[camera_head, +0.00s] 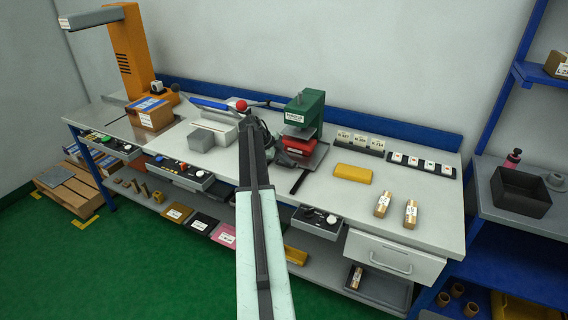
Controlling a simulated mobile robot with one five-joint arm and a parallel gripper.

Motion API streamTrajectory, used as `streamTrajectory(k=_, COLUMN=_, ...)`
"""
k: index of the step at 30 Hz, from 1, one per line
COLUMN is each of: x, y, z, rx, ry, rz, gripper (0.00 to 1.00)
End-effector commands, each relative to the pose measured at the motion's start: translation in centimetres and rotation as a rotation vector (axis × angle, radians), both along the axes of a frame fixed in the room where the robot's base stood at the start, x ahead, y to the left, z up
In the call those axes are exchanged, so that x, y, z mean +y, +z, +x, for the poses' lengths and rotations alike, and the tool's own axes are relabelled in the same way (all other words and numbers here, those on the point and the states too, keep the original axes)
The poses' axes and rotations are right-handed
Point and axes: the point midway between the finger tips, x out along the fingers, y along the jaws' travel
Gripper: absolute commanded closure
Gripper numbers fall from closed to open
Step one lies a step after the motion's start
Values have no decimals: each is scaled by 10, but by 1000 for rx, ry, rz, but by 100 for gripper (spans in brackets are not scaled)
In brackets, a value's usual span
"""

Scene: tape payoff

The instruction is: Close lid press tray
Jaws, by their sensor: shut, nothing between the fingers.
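The green press (305,110) stands at the back middle of the bench, with a white label on its head. A red block (298,146) sits below the head, above a dark grey tray or base plate (317,158). I cannot tell a separate lid on the tray. My arm reaches up from the bottom middle of the view to the bench. My gripper (268,140) is shut and empty, just left of the press. My arm link partly hides it, and I cannot tell whether it touches the press.
A grey device with a blue handle (208,104) and a red knob (241,105) stands left of my arm. Control boxes (180,174) hang along the front edge.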

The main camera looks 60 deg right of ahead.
Motion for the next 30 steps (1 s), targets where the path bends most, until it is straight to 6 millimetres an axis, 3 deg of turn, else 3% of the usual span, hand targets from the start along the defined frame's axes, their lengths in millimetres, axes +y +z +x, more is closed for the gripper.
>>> streamTrajectory(k=14, x=-3, y=7, z=10, rx=0, ry=20, rz=-17, gripper=100)
streamTrajectory(k=27, x=41, y=78, z=29, rx=3, ry=13, rz=-6, gripper=100)
streamTrajectory(k=30, x=49, y=85, z=33, rx=3, ry=10, rz=-4, gripper=100)
